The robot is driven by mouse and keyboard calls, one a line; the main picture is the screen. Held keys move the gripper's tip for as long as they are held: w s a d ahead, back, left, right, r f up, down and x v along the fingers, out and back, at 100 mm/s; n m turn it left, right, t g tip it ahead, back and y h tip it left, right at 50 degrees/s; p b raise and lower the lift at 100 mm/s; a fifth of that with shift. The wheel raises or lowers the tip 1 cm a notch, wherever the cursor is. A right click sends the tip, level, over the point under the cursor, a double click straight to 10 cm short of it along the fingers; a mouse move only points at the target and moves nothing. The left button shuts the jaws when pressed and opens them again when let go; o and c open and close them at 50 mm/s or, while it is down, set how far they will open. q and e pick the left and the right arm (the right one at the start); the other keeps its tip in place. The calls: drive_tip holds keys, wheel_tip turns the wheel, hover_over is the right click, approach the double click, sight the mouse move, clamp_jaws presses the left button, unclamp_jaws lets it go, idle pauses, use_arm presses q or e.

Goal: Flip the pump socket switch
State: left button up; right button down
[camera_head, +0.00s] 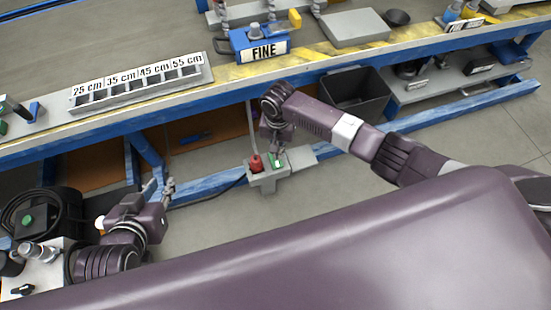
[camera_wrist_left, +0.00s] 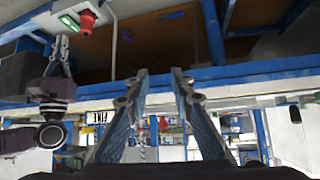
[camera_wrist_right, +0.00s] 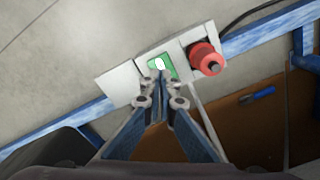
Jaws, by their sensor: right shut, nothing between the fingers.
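The pump socket (camera_head: 268,180) is a grey box on the blue lower beam under the workbench. It carries a green switch with a white rocker (camera_wrist_right: 160,64) and a red round plug (camera_wrist_right: 205,59) beside it. The switch also shows lit green in the left wrist view (camera_wrist_left: 68,23). My right gripper (camera_wrist_right: 160,82) is shut and empty, with its fingertips at the lower edge of the green switch; I cannot tell if they touch it. My left gripper (camera_wrist_left: 158,84) is open and empty, low at the left, away from the socket.
The workbench edge (camera_head: 330,62) with its blue frame runs above the socket. A dark bin (camera_head: 355,92) hangs under the bench to the right. A black cable (camera_wrist_right: 260,12) leads from the red plug. A pump machine with a coiled hose (camera_head: 45,215) stands at the left.

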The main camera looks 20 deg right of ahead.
drive_tip(key=shift+r+p, duration=0.4)
drive_tip(key=shift+p, duration=0.05)
drive_tip(key=shift+r+p, duration=0.35)
drive_tip(key=shift+p, duration=0.1)
use_arm(q)
drive_tip(key=s+a+f+g+y, duration=0.1)
drive_tip(key=s+a+f+g, duration=0.2)
drive_tip(key=s, duration=0.6)
wheel_tip(320, 180, down, 2)
drive_tip(key=shift+s+f+g, duration=0.1)
drive_tip(key=shift+s+g, duration=0.25)
drive_tip(key=shift+g, duration=0.55)
use_arm(e)
drive_tip(key=shift+s+a, duration=0.1)
